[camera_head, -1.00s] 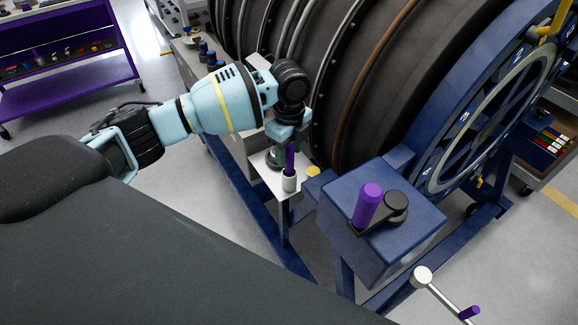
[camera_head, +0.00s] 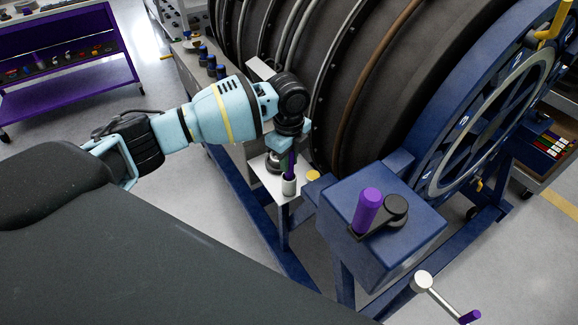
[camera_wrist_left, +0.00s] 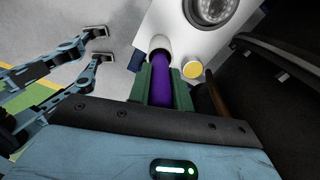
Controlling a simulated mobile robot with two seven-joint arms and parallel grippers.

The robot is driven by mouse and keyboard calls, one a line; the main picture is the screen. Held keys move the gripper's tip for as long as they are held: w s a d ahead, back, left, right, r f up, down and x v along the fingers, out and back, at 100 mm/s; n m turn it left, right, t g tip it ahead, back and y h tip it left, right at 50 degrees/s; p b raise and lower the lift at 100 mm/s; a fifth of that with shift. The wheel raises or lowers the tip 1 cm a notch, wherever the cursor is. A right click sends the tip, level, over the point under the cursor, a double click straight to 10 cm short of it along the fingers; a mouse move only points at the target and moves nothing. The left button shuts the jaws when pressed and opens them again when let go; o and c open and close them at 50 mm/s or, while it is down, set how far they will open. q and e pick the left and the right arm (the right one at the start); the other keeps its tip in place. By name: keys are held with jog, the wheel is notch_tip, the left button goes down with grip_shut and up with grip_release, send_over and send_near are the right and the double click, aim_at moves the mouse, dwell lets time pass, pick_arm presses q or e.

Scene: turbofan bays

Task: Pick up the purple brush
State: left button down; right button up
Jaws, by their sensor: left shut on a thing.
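The purple brush (camera_head: 291,166) stands upright with its lower end in a small white cup (camera_head: 289,185) on a pale shelf. My left gripper (camera_head: 290,147) is around the brush's upper part from above. In the left wrist view its green fingers (camera_wrist_left: 163,92) are shut on the purple handle (camera_wrist_left: 161,76), on both sides of it. The brush's lower end is hidden inside the cup (camera_wrist_left: 159,44). My right gripper (camera_wrist_left: 101,44) shows only in the left wrist view, at the left, with two separated fingertips and nothing between them.
The pale shelf (camera_head: 268,179) also bears a round grey fitting (camera_wrist_left: 210,8) and has a yellow cap (camera_wrist_left: 192,69) by it. The dark engine (camera_head: 340,90) rises close behind. A blue box (camera_head: 390,235) with a purple-handled crank stands to the right.

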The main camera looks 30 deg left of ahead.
pick_arm(q)
notch_tip(320, 180, up, 10)
jog(key=shift+r, duration=0.1)
dwell(0.4)
jog(key=s+d+n, duration=0.4)
jog(key=s+n, duration=0.2)
jog(key=n, duration=1.4)
jog(key=shift+a+r, duration=0.1)
